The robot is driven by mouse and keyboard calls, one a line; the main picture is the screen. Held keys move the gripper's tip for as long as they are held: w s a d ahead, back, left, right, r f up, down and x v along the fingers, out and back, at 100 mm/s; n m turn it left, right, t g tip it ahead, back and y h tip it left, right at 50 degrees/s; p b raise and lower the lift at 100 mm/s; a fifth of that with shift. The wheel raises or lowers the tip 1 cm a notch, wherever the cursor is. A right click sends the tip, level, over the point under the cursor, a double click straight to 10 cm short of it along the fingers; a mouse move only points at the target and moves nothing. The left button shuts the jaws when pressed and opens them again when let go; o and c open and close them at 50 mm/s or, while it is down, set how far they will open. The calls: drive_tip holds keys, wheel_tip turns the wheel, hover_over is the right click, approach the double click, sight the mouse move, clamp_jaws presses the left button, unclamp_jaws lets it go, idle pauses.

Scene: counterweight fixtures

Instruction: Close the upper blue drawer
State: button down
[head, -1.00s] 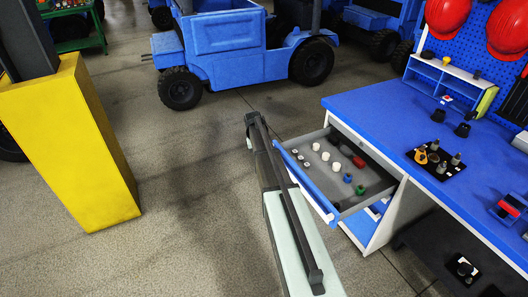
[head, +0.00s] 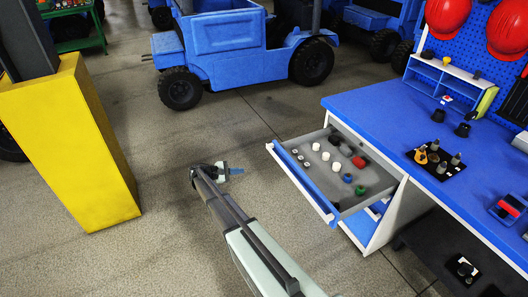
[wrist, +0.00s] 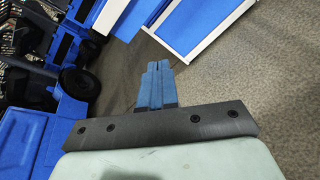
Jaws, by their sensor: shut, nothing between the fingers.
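The upper blue drawer (head: 306,186) stands pulled out from the workbench in the head view. Several white, dark, red, blue and green small items lie in it. Its blue front also shows at the top of the wrist view (wrist: 190,22). My gripper (head: 236,171) is left of the drawer front, apart from it, over open floor. Its blue fingers (wrist: 158,68) are shut together with nothing between them in the wrist view.
The blue workbench top (head: 375,110) carries a black plate (head: 437,162) with small parts and a small shelf (head: 440,78). A yellow post (head: 75,145) stands at left and a blue vehicle (head: 235,50) at the back.

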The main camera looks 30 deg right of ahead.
wheel_tip(320, 180, up, 5)
drive_tip(key=w+n+t+h, duration=0.1)
drive_tip(key=w+n+h, duration=0.15)
drive_tip(key=n, duration=0.55)
approach(270, 149)
drive_tip(key=shift+h, duration=0.35)
drive_tip(key=d, duration=0.7)
drive_tip(key=shift+f, duration=0.2)
drive_tip(key=d, duration=3.5)
drive_tip(key=shift+d, duration=0.35)
drive_tip(key=shift+w+d, duration=0.1)
drive_tip(key=shift+d, duration=0.3)
drive_tip(key=shift+d+r, duration=0.1)
drive_tip(key=shift+d, duration=0.05)
drive_tip(key=a, duration=1.5)
drive_tip(key=shift+a, duration=0.1)
